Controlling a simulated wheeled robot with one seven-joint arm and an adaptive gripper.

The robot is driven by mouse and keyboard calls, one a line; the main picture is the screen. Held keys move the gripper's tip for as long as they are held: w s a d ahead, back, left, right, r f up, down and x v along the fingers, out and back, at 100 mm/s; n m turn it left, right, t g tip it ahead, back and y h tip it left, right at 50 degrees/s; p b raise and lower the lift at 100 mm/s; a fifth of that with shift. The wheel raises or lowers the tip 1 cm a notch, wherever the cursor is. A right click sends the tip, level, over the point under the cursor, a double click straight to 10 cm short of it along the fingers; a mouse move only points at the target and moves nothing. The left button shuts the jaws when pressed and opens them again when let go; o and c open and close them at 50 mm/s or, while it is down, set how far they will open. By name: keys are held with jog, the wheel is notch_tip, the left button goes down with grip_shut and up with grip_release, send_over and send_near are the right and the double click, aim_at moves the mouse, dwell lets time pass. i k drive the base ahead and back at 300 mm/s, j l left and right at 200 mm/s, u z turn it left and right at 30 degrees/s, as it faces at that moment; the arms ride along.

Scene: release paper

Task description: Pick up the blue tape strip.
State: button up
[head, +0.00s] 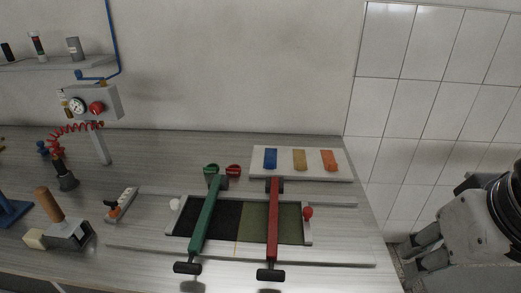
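The blue tape strip (270,158) lies on a pale board (340,170) at the back right of the workbench, leftmost of three strips. A tan strip (299,160) and an orange strip (329,160) lie to its right. My gripper (406,259) is at the lower right, beyond the bench's right edge and well apart from the strips. Its two grey fingers look spread with a gap between them, and nothing shows in it.
A frame with a green bar (206,220) and a red bar (273,225) stands in front of the board. A gauge box (90,104), a wooden-handled tool (62,220) and a shelf (50,63) are at left. Tiled wall is at right.

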aim_at(270, 155)
jog(key=i+j, duration=0.15)
jog(key=j, duration=0.2)
jog(key=i+j, duration=0.2)
jog(key=j, duration=0.15)
jog(key=i+j, duration=0.15)
jog(key=j, duration=0.2)
